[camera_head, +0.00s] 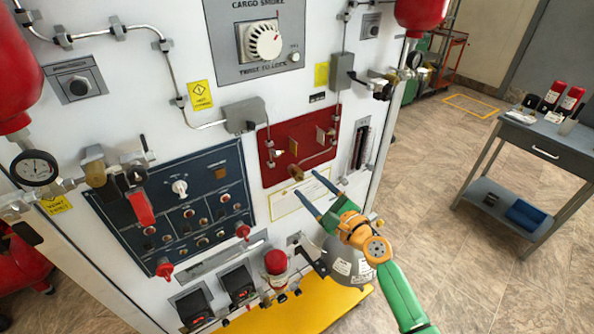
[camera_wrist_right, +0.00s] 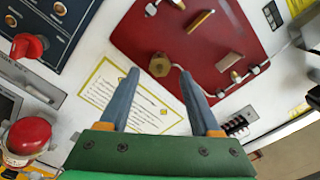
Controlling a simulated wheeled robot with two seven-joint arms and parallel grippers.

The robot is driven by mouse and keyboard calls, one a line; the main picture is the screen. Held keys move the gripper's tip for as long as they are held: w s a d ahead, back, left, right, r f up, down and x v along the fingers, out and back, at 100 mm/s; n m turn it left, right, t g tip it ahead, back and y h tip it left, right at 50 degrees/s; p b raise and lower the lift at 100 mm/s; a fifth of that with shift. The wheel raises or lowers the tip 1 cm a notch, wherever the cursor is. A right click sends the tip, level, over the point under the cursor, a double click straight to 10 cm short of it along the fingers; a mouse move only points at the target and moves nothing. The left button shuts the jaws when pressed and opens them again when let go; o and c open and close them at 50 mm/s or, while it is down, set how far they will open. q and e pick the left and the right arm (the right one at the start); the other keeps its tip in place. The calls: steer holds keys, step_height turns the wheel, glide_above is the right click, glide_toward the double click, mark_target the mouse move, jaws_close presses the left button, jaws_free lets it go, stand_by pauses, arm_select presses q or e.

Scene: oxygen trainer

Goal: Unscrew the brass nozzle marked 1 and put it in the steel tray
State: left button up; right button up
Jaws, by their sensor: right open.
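A brass nozzle (camera_head: 296,173) sticks out at the lower edge of the red panel (camera_head: 270,172) on the white wall unit. It also shows in the right wrist view (camera_wrist_right: 159,65), joined to a thin pipe. No number mark is readable on it. My right gripper (camera_head: 313,181) is open and empty, just right of and below the nozzle in the head view. In the right wrist view its fingertips (camera_wrist_right: 158,72) frame the nozzle, which looks to be beyond them; I see no contact. My left gripper is not in view. I cannot make out a steel tray.
A grey side table (camera_head: 545,140) with red bottles (camera_head: 553,95) and small items stands at the right. A dark blue switch panel (camera_head: 170,205), a grey cylinder (camera_head: 347,262) and a yellow base (camera_head: 290,310) lie around the arm. Open floor separates unit and table.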

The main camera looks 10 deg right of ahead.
mark_target(303, 180)
steer(key=shift+r+m, duration=0.1)
steer(key=shift+m, duration=0.6)
steer(key=shift+w+a, duration=0.1)
steer(key=shift+w, duration=0.1)
steer(key=shift+b+x, duration=0.65)
steer(key=shift+x, duration=1.05)
